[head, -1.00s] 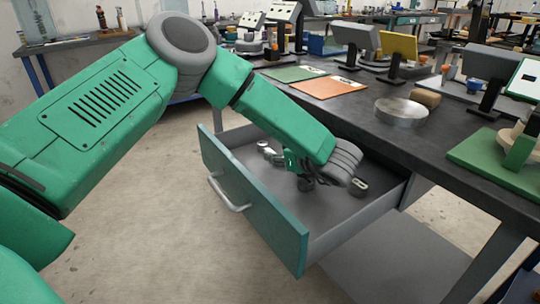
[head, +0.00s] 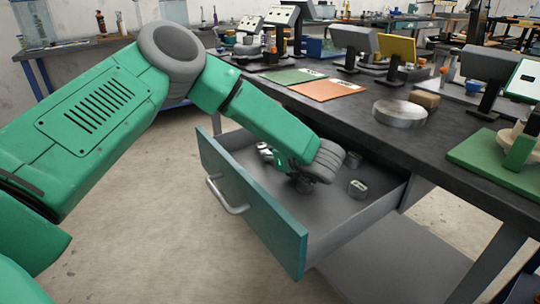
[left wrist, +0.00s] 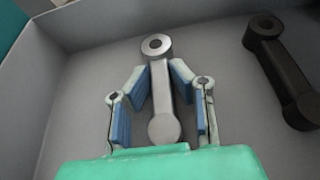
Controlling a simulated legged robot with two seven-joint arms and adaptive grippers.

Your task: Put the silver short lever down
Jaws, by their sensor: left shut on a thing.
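The silver short lever (left wrist: 158,85) lies between the fingers of my left gripper (left wrist: 163,92) in the left wrist view. It has a round holed end and a rounded solid end. The gripper is shut on it, with blue pads on either side. In the head view my left gripper (head: 303,184) is low inside the open drawer (head: 255,205), and my forearm hides much of what it holds. I cannot tell whether the lever touches the drawer floor. My right gripper is not in view.
A dark lever (left wrist: 280,70) lies to the right in the left wrist view. A small metal part (head: 357,187) lies in the drawer right of my gripper. Drawer walls stand close around. The front-right drawer floor is clear. The workbench (head: 370,140) overhangs the drawer's back.

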